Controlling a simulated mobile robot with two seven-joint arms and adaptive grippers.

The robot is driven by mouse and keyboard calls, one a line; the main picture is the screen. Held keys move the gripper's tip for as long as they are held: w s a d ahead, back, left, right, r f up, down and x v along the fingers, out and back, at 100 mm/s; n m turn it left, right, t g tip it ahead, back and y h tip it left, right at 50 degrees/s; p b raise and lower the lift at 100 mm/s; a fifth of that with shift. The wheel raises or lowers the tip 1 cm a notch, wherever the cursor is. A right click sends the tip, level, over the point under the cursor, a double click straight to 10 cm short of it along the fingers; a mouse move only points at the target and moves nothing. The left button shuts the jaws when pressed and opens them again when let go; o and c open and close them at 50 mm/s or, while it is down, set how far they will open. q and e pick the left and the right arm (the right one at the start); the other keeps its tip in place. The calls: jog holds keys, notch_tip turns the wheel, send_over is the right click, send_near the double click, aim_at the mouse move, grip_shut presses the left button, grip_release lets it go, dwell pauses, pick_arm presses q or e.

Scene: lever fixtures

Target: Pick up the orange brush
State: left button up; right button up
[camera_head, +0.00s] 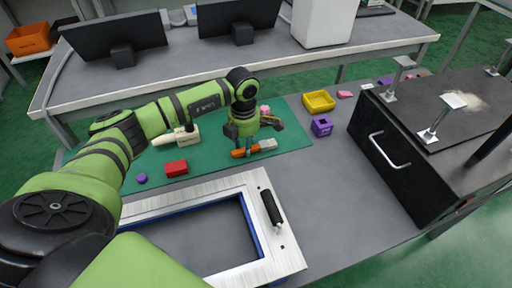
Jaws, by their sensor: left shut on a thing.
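The orange brush (264,146) lies along the front part of the green mat, its orange handle to the left and its pale head to the right. My left gripper (247,146) comes down on it from above and is shut around its middle. The brush looks level and close to the mat; I cannot tell whether it is lifted off. My fingers and wrist hide part of the brush. My right gripper is not in view.
The green mat (213,157) also holds a red block (176,168) and a small purple piece (142,178). A yellow bin (319,101) and purple box (321,126) stand right. A silver frame (281,259) lies in front; a black box with a handle (392,152) stands right.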

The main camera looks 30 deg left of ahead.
pick_arm(q)
jog(key=shift+r, duration=0.1)
jog(key=shift+r, duration=0.6)
notch_tip(320, 180, up, 3)
jog(key=shift+f, duration=0.1)
jog(key=d+r, duration=0.7)
jog(key=d, duration=0.4)
jog(key=shift+s+d, duration=0.2)
jog(key=shift+d, duration=0.15)
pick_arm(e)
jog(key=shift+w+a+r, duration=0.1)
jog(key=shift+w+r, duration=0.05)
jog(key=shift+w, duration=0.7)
